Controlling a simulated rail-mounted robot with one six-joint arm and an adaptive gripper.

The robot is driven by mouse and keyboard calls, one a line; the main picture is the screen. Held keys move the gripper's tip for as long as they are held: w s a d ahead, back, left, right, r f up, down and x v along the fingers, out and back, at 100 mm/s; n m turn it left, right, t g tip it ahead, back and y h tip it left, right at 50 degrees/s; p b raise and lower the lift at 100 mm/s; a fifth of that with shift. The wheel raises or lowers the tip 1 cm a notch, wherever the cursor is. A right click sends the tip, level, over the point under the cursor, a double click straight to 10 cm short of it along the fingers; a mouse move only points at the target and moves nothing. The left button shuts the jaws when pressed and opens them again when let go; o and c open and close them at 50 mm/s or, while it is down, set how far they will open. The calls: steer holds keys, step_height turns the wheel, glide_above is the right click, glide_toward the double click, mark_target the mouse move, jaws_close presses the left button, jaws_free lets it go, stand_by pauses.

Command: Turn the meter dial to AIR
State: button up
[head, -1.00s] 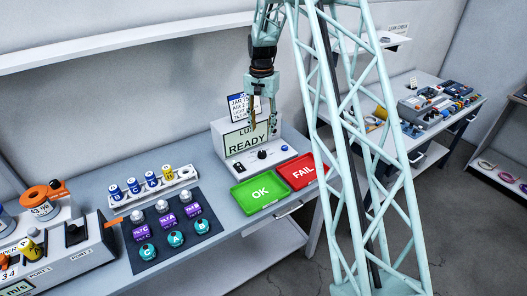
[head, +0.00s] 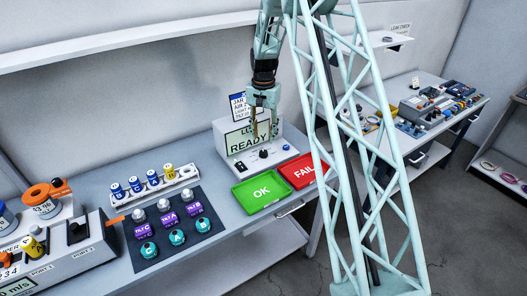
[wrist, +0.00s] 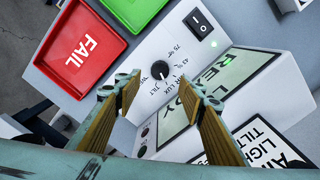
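The meter (head: 232,140) is a pale box at the back of the bench, with a green display reading READY under a partly hidden line starting "LU". Its black dial (head: 263,154) is on the front panel. In the wrist view the dial (wrist: 160,70) has small labels around it, LUX and TILT among them; I cannot read an AIR label or be sure where the pointer aims. My gripper (head: 265,135) hangs in front of the display, above the dial. In the wrist view my gripper (wrist: 164,90) is open and empty, its fingers apart with the dial just beyond the tips.
A black switch (wrist: 200,23) is on the panel. The green OK tray (head: 246,203) and red FAIL tray (head: 285,170) lie in front of the meter. A sign card (head: 237,104) stands behind it. A dark mat (head: 148,217) with several parts is at the left.

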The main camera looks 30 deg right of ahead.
mark_target(264, 152)
steer(key=shift+f, duration=4.4)
steer(key=c, duration=0.9)
steer(key=shift+n, duration=0.3)
steer(key=n+b, duration=0.1)
steer(key=n, duration=0.2)
steer(key=shift+f+n+b, duration=0.1)
steer(key=shift+n+b, duration=0.7)
steer(key=shift+n, duration=1.3)
